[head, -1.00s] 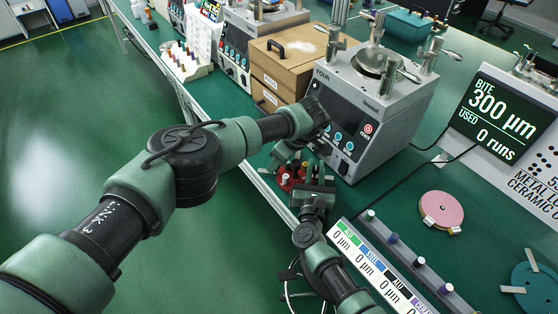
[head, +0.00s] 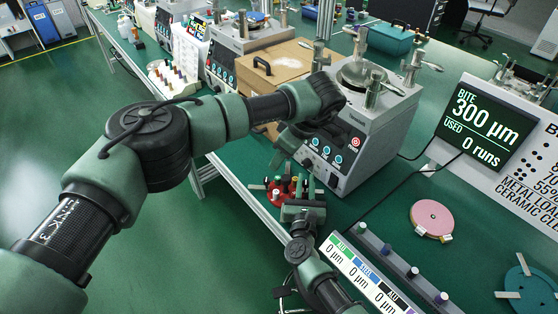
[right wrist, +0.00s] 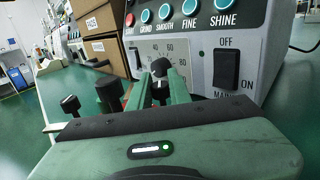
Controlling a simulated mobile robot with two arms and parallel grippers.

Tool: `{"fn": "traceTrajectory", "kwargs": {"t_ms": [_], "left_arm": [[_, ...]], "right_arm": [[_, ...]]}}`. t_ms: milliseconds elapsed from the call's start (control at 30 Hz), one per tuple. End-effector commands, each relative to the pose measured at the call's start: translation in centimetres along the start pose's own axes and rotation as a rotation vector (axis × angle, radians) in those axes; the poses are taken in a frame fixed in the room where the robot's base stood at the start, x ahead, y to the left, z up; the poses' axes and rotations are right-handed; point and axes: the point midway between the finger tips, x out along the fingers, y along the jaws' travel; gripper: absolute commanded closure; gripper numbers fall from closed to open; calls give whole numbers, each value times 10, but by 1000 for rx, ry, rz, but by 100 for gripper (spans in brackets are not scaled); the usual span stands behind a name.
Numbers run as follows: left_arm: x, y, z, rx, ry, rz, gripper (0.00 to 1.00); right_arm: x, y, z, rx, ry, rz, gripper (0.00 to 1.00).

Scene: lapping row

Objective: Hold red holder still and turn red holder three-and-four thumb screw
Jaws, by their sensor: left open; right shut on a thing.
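The red holder (head: 277,197) is a small red base with several upright knobs, near the table's front edge below the grey machine. My right gripper (head: 291,194) is shut at its right side, in contact with the holder. In the right wrist view the green fingers (right wrist: 161,85) are close together, with a black-topped knob (right wrist: 160,68) just beyond or between them; I cannot tell which. Two more black knobs stand to the left, the nearer being a thumb screw (right wrist: 70,104). My left gripper (head: 281,160) is open above the holder. Screw numbers are not readable.
The grey machine (head: 372,150) with its switches stands right behind the holder. A cardboard-coloured box (head: 290,60) is behind to the left. A rack of thumb screws (head: 390,262) and a pink disc (head: 431,218) lie to the right.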

Motion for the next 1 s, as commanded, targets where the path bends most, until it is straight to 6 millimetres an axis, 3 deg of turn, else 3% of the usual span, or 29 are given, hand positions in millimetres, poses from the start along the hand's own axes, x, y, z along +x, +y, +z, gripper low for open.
{"fn": "traceTrajectory", "kwargs": {"t_ms": [300, 333, 400, 767, 1000], "left_arm": [[0, 0, 0, 0, 0, 0, 59], [0, 0, 0, 0, 0, 1, 59], [0, 0, 0, 0, 0, 1, 59], [0, 0, 0, 0, 0, 1, 59], [0, 0, 0, 0, 0, 1, 59]], "right_arm": [[0, 0, 0, 0, -1, 0, 100], [0, 0, 0, 0, -1, 0, 76], [0, 0, 0, 0, -1, 0, 56], [-2, 0, 0, 1, 0, 0, 56], [-37, 0, -1, 2, 3, 0, 56]]}}
